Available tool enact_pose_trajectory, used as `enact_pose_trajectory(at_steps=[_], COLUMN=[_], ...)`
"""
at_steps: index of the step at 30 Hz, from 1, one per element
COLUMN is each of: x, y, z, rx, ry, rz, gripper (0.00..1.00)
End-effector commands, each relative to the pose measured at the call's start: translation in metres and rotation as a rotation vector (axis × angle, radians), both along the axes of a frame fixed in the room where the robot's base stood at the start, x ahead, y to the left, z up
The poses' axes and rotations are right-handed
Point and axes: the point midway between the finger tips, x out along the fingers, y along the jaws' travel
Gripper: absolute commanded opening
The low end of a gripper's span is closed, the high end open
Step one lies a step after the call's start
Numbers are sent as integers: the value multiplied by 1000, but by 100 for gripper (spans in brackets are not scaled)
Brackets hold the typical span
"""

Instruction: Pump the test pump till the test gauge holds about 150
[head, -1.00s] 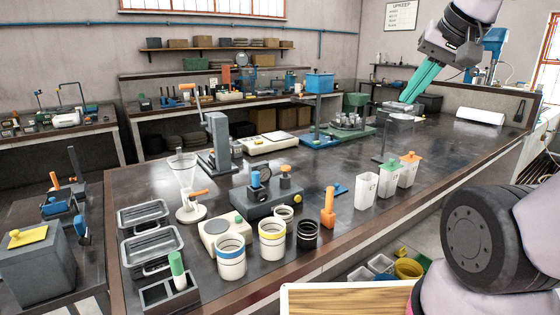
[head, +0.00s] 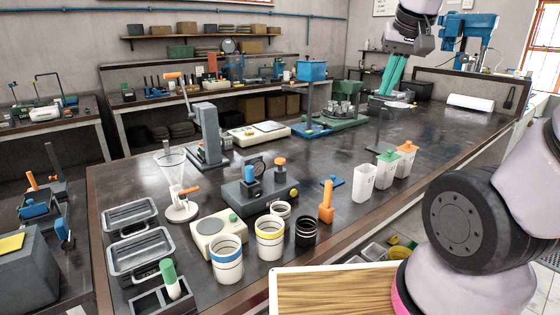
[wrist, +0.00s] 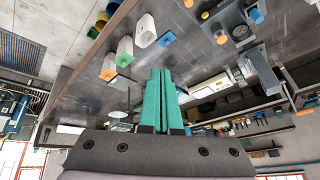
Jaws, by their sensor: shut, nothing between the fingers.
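A grey block with a dial gauge (head: 257,166), a blue knob and an orange-topped knob (head: 279,168) stands mid-bench; the gauge reading is too small to tell. Behind it to the left, a tall grey stand (head: 206,132) carries a slanted lever with an orange grip (head: 173,75). I cannot tell for sure which is the test pump. My gripper (head: 384,93) has teal fingers, pressed together and empty, above the far right part of the bench, away from both. In the wrist view the fingers (wrist: 161,74) point up the picture, and the gauge block (wrist: 240,32) shows at upper right.
A glass funnel stand (head: 171,172) and grey trays (head: 139,250) are at left. The bench's right middle is mostly clear.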

Motion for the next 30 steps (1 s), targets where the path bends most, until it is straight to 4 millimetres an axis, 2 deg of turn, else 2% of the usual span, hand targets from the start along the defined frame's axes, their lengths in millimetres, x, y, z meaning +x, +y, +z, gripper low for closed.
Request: enact_pose_trajectory(at_steps=[1,5,8,12,15,18,21,25,30], x=[19,70,110,157,180,192,198,201,201], y=[5,21,48,104,147,182,204,217,219], z=[-10,-31,-50,-82,-105,-125,-138,-145,-145], rx=[-65,-241,-367,-512,-583,-625,-647,-657,-658], ry=[28,39,14,-49,-102,-144,-171,-189,-193], rz=[31,108,191,334,437,516,570,598,602], gripper=[0,0,0,0,0,0,0,0,0])
